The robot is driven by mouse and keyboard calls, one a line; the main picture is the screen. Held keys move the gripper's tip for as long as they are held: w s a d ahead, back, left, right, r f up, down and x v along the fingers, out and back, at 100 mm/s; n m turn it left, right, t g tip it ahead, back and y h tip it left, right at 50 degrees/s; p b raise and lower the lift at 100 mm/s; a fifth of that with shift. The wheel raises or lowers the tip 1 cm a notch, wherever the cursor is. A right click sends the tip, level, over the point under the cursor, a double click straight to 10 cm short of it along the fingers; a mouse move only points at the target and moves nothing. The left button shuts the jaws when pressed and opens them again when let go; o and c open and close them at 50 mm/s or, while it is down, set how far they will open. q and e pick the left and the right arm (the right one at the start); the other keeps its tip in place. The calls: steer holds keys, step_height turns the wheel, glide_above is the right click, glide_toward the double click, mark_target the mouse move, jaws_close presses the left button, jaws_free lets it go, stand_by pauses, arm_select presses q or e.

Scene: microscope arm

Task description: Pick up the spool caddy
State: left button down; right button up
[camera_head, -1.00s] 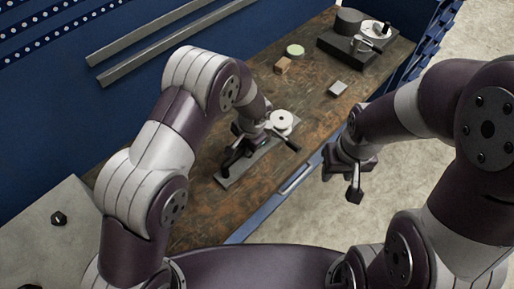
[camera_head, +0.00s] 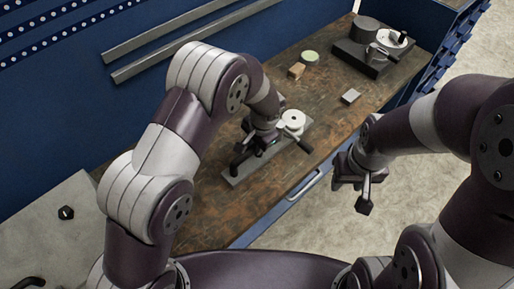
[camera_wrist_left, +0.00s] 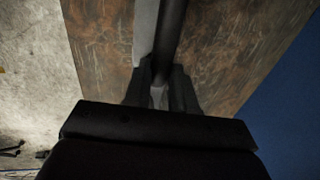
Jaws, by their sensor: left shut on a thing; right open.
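The spool caddy (camera_head: 241,173) is a long narrow grey plate with a white spool (camera_head: 294,119) on its right part and a dark handle bar. My left gripper (camera_head: 262,141) is over the middle of the plate, and its fingers are shut around the dark bar. In the left wrist view the bar (camera_wrist_left: 172,35) runs up from between the fingers (camera_wrist_left: 160,88), with a pale strip of the plate beside it. The wrist hides part of the caddy. I cannot tell whether the plate clears the bench. My right gripper (camera_head: 364,195) is open and empty, beyond the bench's front edge.
The wooden bench top (camera_head: 215,212) has a small wooden block (camera_head: 297,71), a green-topped round tin (camera_head: 309,57) and a grey block (camera_head: 351,96). A dark device (camera_head: 363,56) stands at the far end. Blue walls bound the back and far end.

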arm_select(q)
steer(key=s+d+r+b, duration=0.3)
steer(key=s+d+r, duration=0.2)
steer(key=d+r, duration=0.3)
steer(key=shift+s+d+r, duration=0.2)
steer(key=shift+d+r, duration=0.1)
steer(key=shift+d, duration=0.9)
steer(key=shift+w+a+f+b, duration=0.85)
steer(key=shift+a+f, duration=0.8)
steer(key=shift+a, duration=0.05)
steer(key=shift+w+a+f+b, duration=0.9)
steer(key=shift+a+f, duration=0.75)
steer(key=shift+w+a+f+b, duration=0.85)
steer(key=shift+a+f, duration=0.8)
steer(key=shift+a, duration=0.05)
steer(key=shift+f, duration=0.5)
